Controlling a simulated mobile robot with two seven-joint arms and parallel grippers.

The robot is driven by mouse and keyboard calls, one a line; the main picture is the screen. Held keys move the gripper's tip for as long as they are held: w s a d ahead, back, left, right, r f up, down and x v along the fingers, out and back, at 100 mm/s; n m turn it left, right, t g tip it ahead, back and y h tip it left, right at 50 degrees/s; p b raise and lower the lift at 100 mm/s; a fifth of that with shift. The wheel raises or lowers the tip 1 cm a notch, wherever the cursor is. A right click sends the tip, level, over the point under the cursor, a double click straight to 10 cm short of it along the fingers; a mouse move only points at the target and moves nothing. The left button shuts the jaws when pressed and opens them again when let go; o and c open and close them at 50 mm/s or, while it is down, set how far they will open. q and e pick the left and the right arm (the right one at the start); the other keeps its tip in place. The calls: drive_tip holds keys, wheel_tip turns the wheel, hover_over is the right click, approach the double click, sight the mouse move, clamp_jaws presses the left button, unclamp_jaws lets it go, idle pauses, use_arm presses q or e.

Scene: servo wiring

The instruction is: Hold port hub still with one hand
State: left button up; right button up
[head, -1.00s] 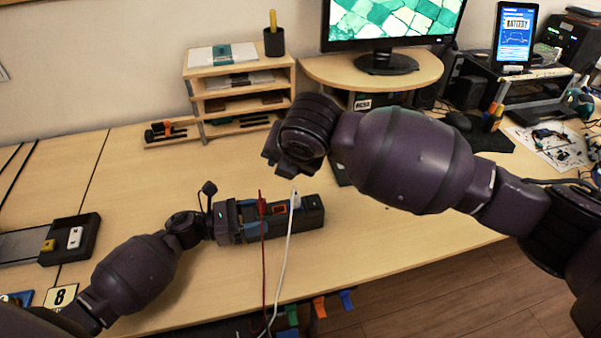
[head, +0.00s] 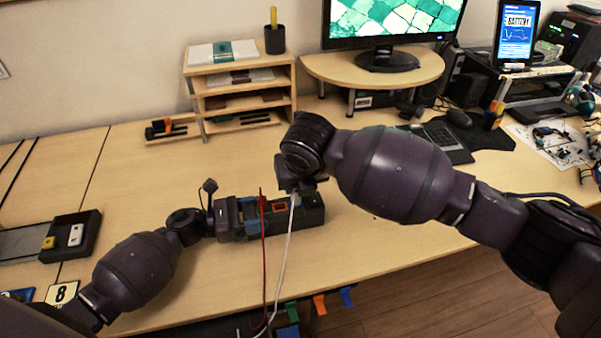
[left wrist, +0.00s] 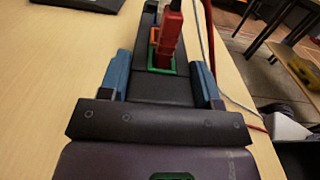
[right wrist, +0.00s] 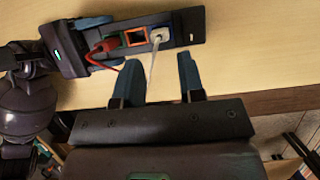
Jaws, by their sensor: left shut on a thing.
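The port hub (head: 314,214) is a long dark box lying on the table, with coloured ports along its top. It also shows in the right wrist view (right wrist: 188,30). My left gripper (head: 252,219) is shut on its left end, with blue fingers along both sides. A red plug (left wrist: 168,42) stands in the green-rimmed port. An orange-rimmed port (right wrist: 135,37) beside it looks empty. A white plug (right wrist: 159,36) with a white cable sits at the blue-rimmed port. My right gripper (right wrist: 158,64) is open and empty, its fingertips apart from the hub, near the white plug.
The red cable (head: 264,265) and white cable (head: 283,262) hang over the table's front edge. A dark tray (head: 88,240) lies at left. The table between shelf and hub is clear.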

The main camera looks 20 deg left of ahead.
sight(296, 192)
drive_tip(key=x, duration=0.7)
drive_tip(key=shift+w+f, duration=0.1)
clamp_jaws()
drive_tip(key=shift+a, duration=0.1)
drive_tip(key=shift+r, duration=1.65)
idle(0.6)
drive_tip(key=shift+r, duration=1.9)
use_arm(q)
drive_tip(key=o, duration=1)
